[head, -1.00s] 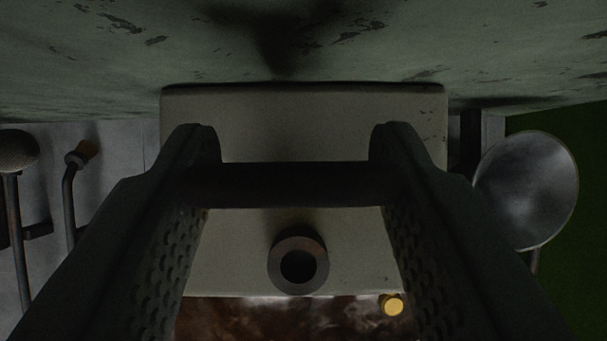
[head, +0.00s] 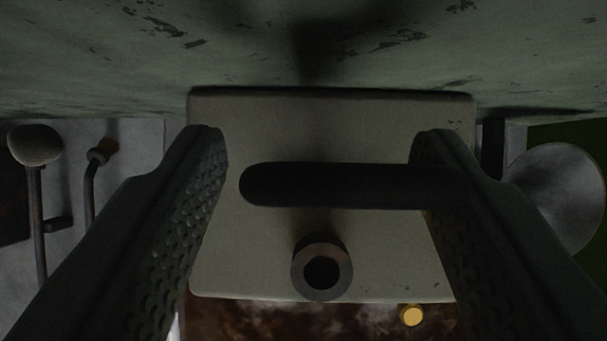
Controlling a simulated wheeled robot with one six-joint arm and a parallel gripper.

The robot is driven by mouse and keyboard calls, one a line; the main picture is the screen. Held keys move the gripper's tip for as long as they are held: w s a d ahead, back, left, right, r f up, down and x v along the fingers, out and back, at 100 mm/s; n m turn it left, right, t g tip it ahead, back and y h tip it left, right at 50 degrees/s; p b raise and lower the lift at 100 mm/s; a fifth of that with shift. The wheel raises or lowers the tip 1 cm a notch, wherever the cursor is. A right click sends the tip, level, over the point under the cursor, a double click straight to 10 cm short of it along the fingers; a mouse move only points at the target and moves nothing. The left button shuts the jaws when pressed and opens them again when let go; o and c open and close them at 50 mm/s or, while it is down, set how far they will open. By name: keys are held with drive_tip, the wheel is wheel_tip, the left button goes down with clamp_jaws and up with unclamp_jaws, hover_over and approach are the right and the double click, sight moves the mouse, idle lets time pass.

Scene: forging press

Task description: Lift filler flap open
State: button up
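A pale, grey-beige panel (head: 370,240) with rounded corners fills the middle of the view, against a green wall; it may be the filler flap, but I cannot tell for sure. A dark rounded bar (head: 330,186) lies across in front of it. A round, ring-ended tube (head: 322,272) sticks out below the bar. My gripper (head: 318,145) is open, with one textured finger on each side of the bar. The bar's left end stands clear of the left finger. Its right end meets or passes behind the right finger; I cannot tell which.
A chipped green surface (head: 240,60) overhangs the top. A grey disc (head: 560,195) stands at the right. A round-headed lever (head: 36,145) and a bent rod (head: 97,157) stand at the left. A small brass knob (head: 411,315) is below, beside a brown, hazy area.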

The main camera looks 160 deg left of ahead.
drive_tip(key=shift+d, duration=0.1)
drive_tip(key=shift+s+r, duration=0.2)
drive_tip(key=shift+r, duration=0.05)
drive_tip(key=v, duration=1.6)
drive_tip(key=shift+s+r, duration=0.2)
drive_tip(key=shift+r, duration=0.05)
